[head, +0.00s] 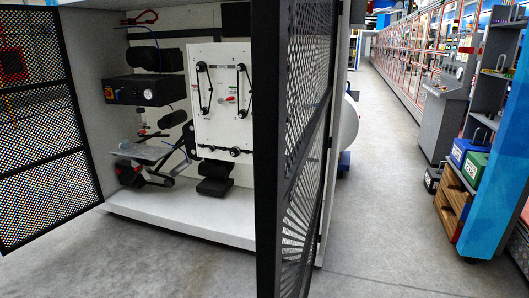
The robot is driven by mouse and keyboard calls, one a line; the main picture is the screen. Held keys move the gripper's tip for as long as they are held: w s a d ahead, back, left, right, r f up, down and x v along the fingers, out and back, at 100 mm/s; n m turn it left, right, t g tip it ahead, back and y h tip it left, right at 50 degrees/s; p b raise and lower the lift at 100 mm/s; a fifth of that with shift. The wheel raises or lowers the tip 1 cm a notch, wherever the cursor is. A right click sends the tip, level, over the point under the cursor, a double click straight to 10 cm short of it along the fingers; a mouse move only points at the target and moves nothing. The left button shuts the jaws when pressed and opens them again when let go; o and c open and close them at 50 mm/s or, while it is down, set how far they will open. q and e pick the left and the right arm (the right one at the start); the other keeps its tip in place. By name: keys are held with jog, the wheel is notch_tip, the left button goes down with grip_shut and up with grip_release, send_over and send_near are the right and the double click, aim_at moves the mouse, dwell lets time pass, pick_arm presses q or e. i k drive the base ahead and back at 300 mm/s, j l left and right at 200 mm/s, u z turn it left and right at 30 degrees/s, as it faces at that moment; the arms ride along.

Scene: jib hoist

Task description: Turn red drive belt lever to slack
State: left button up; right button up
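A white panel (214,120) stands inside an open grey cabinet (92,70), at the centre left of the head view. It carries two dark belts or arms on small round pulleys, the left one (204,88) and the right one (244,84). A small red lever-like part (231,99) sits between them, pointing roughly sideways. It is too small to tell its exact setting, or for certain that it is the drive belt lever. Neither of my grippers is in view.
A mesh door (40,150) stands open at the left. Another mesh door (305,130) stands close in front, right of the panel, hiding the cabinet's right part. Clear grey floor (375,200) runs down the aisle. A shelf (490,100) with toolboxes stands far right.

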aim_at(220, 100)
jog(key=i+j, duration=0.15)
jog(key=j, duration=0.2)
jog(key=i+j, duration=0.2)
jog(key=j, duration=0.15)
jog(key=i+j+z, duration=0.1)
jog(key=j, duration=0.2)
jog(key=i+j, duration=0.25)
jog(key=i+j+z, duration=0.1)
jog(key=j, duration=0.35)
jog(key=i+j, duration=0.2)
jog(key=j, duration=0.2)
jog(key=i+j, duration=0.15)
jog(key=j, duration=0.2)
jog(key=z, duration=0.05)
